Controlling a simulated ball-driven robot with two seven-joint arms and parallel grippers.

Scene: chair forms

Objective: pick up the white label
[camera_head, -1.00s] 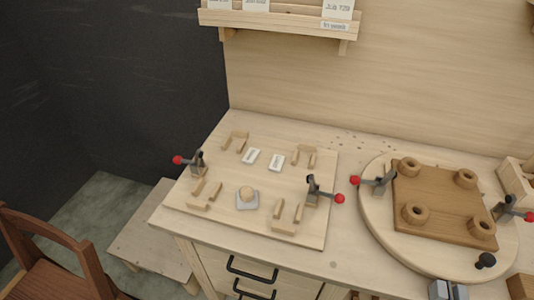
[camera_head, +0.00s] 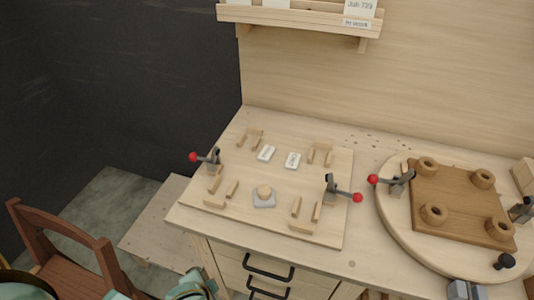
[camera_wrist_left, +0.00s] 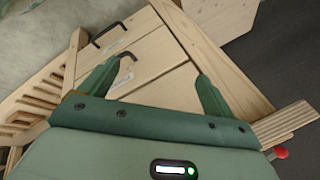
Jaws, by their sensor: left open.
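Two small white labels lie flat on the wooden fixture board, a left one (camera_head: 266,153) and a right one (camera_head: 293,160), with dark print too small to read. They are side by side and apart, between the wooden blocks near the board's back. Neither shows in the left wrist view. My left gripper (camera_wrist_left: 156,68) is open with nothing between its fingers, in front of the bench's drawer fronts and away from the labels. Teal parts of mine show at the lower left of the head view. My right gripper is not in view.
The fixture board (camera_head: 275,224) carries a grey piece with a round knob (camera_head: 264,192) and red-tipped clamps (camera_head: 209,158) at its left and right. A round turntable (camera_head: 396,222) holds a brown seat board (camera_head: 462,207). A brown chair (camera_head: 60,240) stands at left. A card shelf (camera_head: 300,20) hangs above.

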